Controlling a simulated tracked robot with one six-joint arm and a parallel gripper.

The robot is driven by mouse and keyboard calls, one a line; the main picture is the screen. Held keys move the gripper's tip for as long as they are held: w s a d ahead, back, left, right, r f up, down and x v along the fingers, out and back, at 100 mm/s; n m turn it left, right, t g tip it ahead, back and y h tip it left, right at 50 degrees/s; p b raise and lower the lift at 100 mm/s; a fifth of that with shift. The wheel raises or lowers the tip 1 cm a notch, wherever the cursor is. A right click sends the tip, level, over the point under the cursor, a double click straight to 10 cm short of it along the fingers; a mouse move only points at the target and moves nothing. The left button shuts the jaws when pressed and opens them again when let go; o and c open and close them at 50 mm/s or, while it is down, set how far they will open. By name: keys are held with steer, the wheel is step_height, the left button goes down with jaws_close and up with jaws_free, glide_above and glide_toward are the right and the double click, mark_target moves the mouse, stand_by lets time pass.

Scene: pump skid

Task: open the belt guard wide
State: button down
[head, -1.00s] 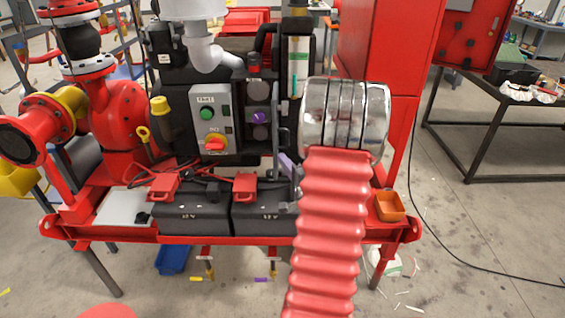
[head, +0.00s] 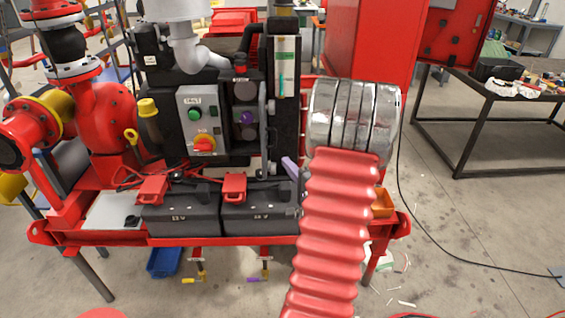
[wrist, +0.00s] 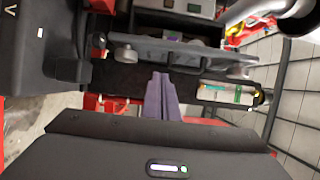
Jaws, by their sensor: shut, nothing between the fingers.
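The belt guard (head: 263,125) looks like a narrow grey plate seen nearly edge-on, standing out at the right of the control box. Round grey and purple parts (head: 246,117) show uncovered beside it. In the wrist view the guard (wrist: 185,52) crosses the picture as a grey bar with a bracket. My gripper (head: 290,168) has purple fingers, shut and empty, just right of the guard's lower end. In the wrist view the fingers (wrist: 161,84) point at the guard; I cannot tell whether they touch it. My silver and red arm hides part of the skid's right side.
A control box (head: 203,122) with a green button and red knob stands left of the guard. Black batteries (head: 180,215) sit below. A clear gauge tube (head: 285,70) stands behind. An orange tray (head: 383,203) is partly hidden by my arm.

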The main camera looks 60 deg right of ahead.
steer(key=w+a+v, duration=0.1)
steer(key=v, duration=0.6)
steer(key=shift+s+a, duration=0.2)
steer(key=shift+a, duration=0.15)
steer(key=shift+r, duration=0.1)
